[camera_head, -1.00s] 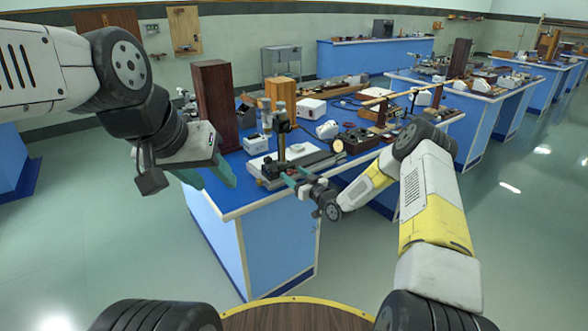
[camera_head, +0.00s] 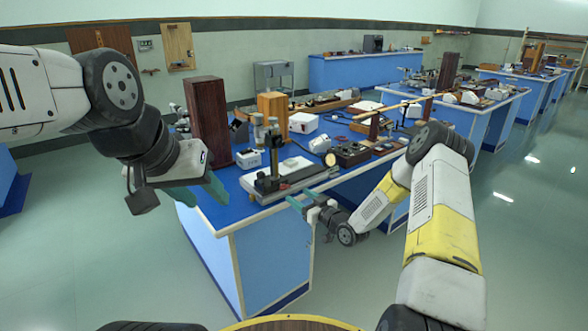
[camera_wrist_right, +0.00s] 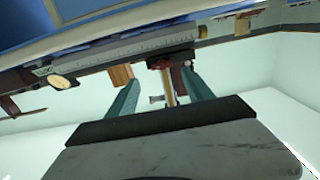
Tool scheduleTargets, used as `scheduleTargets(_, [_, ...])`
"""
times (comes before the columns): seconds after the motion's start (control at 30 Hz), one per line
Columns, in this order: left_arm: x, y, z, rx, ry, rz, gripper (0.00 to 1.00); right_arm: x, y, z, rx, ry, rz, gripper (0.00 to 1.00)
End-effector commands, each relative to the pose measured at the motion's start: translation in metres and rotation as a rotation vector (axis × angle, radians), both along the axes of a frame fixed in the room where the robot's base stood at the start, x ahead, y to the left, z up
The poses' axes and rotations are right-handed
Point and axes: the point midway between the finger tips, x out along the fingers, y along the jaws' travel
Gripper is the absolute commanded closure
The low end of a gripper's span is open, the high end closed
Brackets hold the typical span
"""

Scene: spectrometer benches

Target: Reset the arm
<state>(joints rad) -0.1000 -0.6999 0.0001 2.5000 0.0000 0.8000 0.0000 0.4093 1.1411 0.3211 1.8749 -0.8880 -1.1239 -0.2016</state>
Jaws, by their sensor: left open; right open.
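My left gripper (camera_head: 205,194) has teal fingers and hangs open and empty at the left end of the near blue bench (camera_head: 245,196). My right arm comes in from the right in the head view, white and yellow. Its gripper (camera_head: 296,203) is small there and sits in front of the bench's front edge, close to the instrument with a long grey base (camera_head: 305,178). In the right wrist view, the two teal fingers (camera_wrist_right: 163,94) are spread apart. Bench items show behind and between them, and nothing is visibly held.
A tall dark wooden block (camera_head: 207,125) and a lighter wooden block (camera_head: 273,112) stand on the bench. A white box (camera_head: 249,159) and a black device with knobs (camera_head: 351,153) are also there. More benches stand behind. The floor at the right is clear.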

Motion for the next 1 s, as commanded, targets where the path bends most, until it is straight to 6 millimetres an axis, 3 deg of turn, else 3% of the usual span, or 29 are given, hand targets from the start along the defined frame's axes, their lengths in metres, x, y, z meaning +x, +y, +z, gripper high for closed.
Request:
scheduleTargets(0.27, [0.000, 0.000, 0.000, 0.000, 0.000, 0.000, 0.55, 0.007, -0.024, 0.076, -0.256, 0.147, -0.050, 0.40])
scheduleTargets(0.47, [0.000, 0.000, 0.000, 0.000, 0.000, 0.000, 0.55, -0.021, -0.054, 0.143, -0.402, 0.289, -0.153, 0.40])
scheduleTargets(0.67, [0.000, 0.000, 0.000, 0.000, 0.000, 0.000, 0.55, -0.078, -0.085, 0.208, -0.468, 0.436, -0.280, 0.40])
scheduleTargets(0.77, [0.000, 0.000, 0.000, 0.000, 0.000, 0.000, 0.55, -0.118, -0.096, 0.235, -0.468, 0.513, -0.339, 0.40])
scheduleTargets(1.0, [0.000, 0.000, 0.000, 0.000, 0.000, 0.000, 0.55, -0.234, -0.111, 0.282, -0.398, 0.702, -0.438, 0.40])
